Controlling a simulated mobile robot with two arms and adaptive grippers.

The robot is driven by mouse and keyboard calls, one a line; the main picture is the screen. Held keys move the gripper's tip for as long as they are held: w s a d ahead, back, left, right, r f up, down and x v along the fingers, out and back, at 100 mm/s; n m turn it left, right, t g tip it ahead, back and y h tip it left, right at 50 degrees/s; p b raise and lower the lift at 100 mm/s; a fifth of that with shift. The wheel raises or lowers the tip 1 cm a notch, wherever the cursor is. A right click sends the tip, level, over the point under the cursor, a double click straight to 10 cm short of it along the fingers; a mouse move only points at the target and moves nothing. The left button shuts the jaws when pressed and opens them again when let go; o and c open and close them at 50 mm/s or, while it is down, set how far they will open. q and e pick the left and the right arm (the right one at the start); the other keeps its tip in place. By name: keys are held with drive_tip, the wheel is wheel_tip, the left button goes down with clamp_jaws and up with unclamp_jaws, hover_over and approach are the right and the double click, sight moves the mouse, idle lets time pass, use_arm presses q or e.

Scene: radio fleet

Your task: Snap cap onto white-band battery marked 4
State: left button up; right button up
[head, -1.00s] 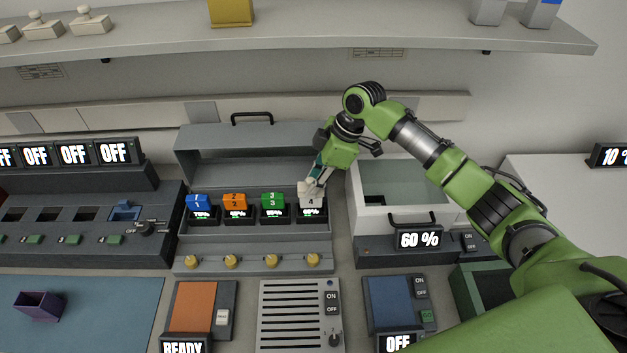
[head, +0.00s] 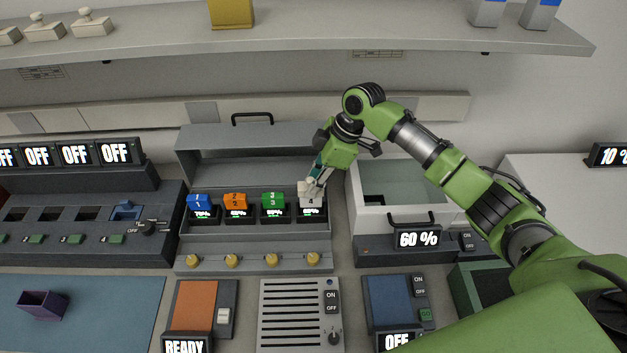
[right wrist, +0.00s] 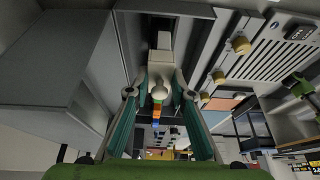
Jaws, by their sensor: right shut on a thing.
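The white-band battery marked 4 (head: 310,201) stands in the rightmost bay of the grey charger (head: 253,240), above a small lit display. A cream cap-like piece (head: 307,187) is at its top. My right gripper (head: 317,181) comes in from above and is shut on this piece. In the right wrist view the fingertips of my right gripper (right wrist: 159,94) close around a pale knob. A pale block (right wrist: 160,65) shows just beyond it. I cannot tell whether the cap is fully seated on the battery. My left gripper is not in view.
Blue (head: 199,201), orange (head: 235,200) and green (head: 273,200) batteries fill the other bays. The charger's raised grey lid (head: 240,136) stands behind. A white glass-topped box (head: 372,222) stands close on the right. Cream knobbed pieces (head: 91,24) are on the shelf above.

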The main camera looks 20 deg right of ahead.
drive_tip(key=shift+f+p, duration=0.15)
drive_tip(key=shift+p, duration=0.15)
idle(0.6)
drive_tip(key=shift+f, duration=1)
idle(1.9)
drive_tip(key=o, duration=0.8)
drive_tip(key=o, duration=0.5)
drive_tip(key=shift+r+p, duration=0.15)
drive_tip(key=shift+p, duration=0.25)
